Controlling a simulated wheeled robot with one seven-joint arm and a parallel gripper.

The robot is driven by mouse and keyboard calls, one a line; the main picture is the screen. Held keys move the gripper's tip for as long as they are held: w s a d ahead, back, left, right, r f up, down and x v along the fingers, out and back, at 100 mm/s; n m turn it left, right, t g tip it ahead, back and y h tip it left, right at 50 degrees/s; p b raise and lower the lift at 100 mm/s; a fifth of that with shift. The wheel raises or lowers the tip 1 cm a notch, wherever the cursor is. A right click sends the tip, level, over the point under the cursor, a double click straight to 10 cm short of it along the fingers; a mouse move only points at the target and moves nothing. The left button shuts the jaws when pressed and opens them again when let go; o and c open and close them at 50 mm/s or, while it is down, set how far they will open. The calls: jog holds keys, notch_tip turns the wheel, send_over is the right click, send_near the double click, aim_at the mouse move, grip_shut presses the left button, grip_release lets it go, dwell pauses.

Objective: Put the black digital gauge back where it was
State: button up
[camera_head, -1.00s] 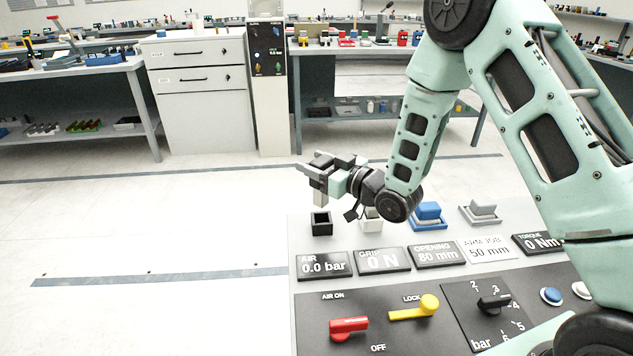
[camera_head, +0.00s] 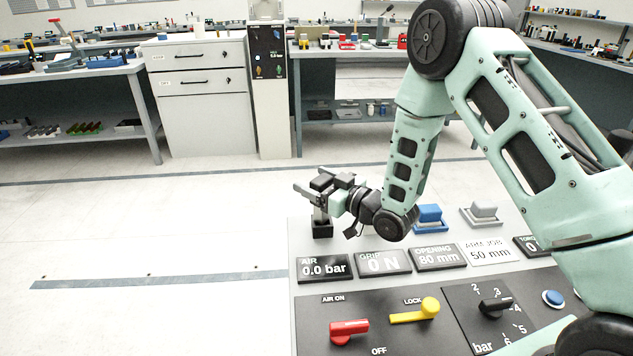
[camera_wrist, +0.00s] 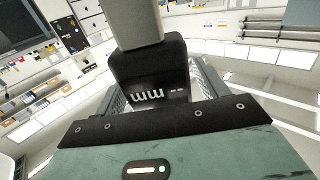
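The black digital gauge (camera_wrist: 150,75) fills the middle of the wrist view, with "mm" and dashes on its face and a pale grey block at its far end. It sits between the two textured fingers of my gripper (camera_wrist: 160,100), which appear shut on it. In the head view my gripper (camera_head: 322,192) is over the left end of the console's back row. A pale grey part (camera_head: 320,212) hangs below it, with its lower end at the black square holder (camera_head: 322,230). Whether it is inside the holder or just above is hard to tell.
The console (camera_head: 308,282) carries a blue block in a holder (camera_head: 429,217), a grey one (camera_head: 482,213), several readout plates, a red lever (camera_head: 349,328) and a yellow lever (camera_head: 416,311). Benches and a drawer cabinet (camera_head: 205,110) stand behind, across open floor.

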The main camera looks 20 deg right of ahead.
jog(key=shift+r, duration=0.1)
jog(key=shift+r+p, duration=0.25)
jog(key=shift+p, duration=0.1)
jog(key=b+v, duration=0.2)
jog(key=v, duration=0.9)
jog(key=s+a+g+h, duration=0.5)
jog(key=a+g, duration=0.2)
jog(key=a, duration=0.2)
jog(key=s+a+r+g+h, duration=0.1)
jog(key=s+r+g+h, duration=0.1)
jog(key=s, duration=0.9)
jog(key=s+a+r+g+h, duration=0.1)
jog(key=s+r+g, duration=0.3)
jog(key=s, duration=0.8)
jog(key=shift+s+n+g+h, duration=0.25)
jog(key=shift+n+g+h, duration=0.15)
jog(key=shift+g+h, duration=0.45)
